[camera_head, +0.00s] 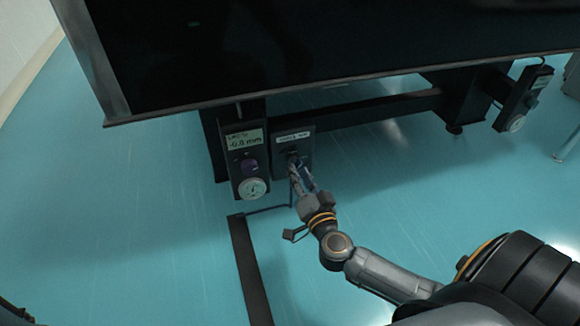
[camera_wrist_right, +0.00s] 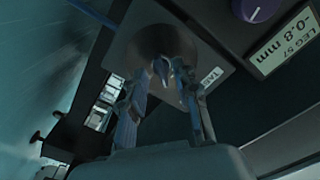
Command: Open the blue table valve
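The valve panel (camera_head: 293,139) is a dark plate with a white label, hung under the front edge of the black optical table (camera_head: 330,40). In the right wrist view a small blue valve handle (camera_wrist_right: 178,75) shows in front of a dark round part of the panel (camera_wrist_right: 215,72). My right gripper (camera_head: 298,172) is at the panel. In the right wrist view its two fingers (camera_wrist_right: 168,88) stand apart, one on each side of the handle. Whether they touch it is hard to see. The fingers hide much of the valve in the head view. My left gripper is not in view.
Left of the valve panel is a leg controller (camera_head: 250,150) with a "-0.8 mm" display, a purple knob (camera_head: 249,167) and a round white dial (camera_head: 252,188). A similar unit (camera_head: 522,100) hangs at the far right. The teal floor (camera_head: 130,240) is largely clear at left.

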